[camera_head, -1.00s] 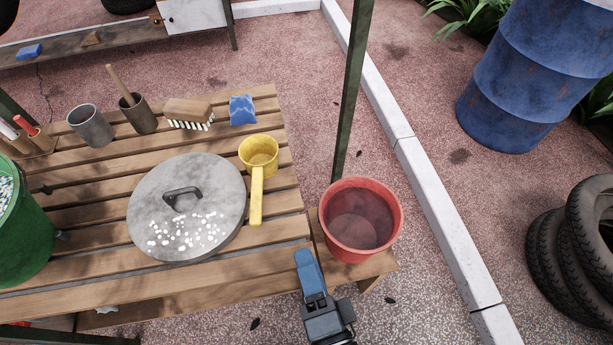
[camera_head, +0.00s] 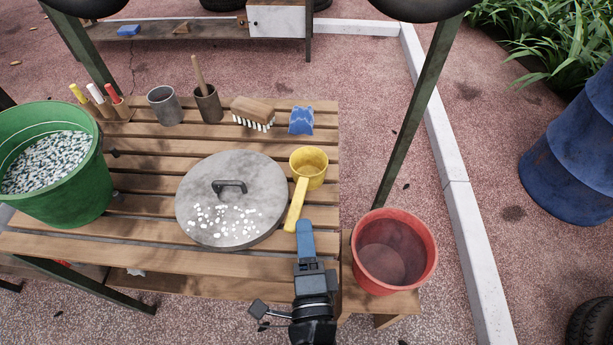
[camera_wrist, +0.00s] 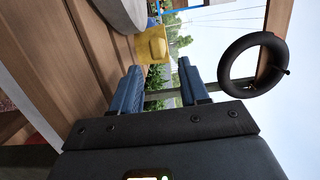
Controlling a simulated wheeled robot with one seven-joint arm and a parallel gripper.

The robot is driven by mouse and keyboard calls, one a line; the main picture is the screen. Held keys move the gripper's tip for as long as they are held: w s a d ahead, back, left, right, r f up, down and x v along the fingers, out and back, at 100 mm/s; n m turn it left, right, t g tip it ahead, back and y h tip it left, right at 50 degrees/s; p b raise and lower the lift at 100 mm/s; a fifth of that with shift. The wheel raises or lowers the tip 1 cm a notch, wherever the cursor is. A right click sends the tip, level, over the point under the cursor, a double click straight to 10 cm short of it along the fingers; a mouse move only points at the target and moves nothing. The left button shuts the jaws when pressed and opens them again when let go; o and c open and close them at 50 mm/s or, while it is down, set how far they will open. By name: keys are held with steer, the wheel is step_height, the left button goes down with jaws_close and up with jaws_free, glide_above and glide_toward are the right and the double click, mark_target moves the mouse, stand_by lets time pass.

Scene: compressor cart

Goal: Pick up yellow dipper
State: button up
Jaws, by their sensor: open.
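The yellow dipper (camera_head: 309,168) stands on the slatted wooden table with its cup up and its handle pointing toward me. It also shows in the wrist view (camera_wrist: 152,46), beyond my fingers. My gripper (camera_head: 305,238) is at the table's front edge, close to the near end of the dipper's handle. In the wrist view my two blue fingers (camera_wrist: 160,88) are apart with nothing between them. In the head view one finger hides the other. I cannot tell whether a finger touches the handle.
A round grey lid (camera_head: 232,165) with white pebbles lies left of the dipper. A red bucket (camera_head: 418,285) stands right of my gripper on a lower ledge. A green bucket (camera_head: 85,200) of pebbles is at left. A post (camera_head: 415,115) rises at right.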

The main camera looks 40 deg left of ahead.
mark_target(300, 205)
steer(key=shift+x, duration=3.55)
steer(key=shift+s+r, duration=0.1)
steer(key=shift+s, duration=0.05)
jaws_close()
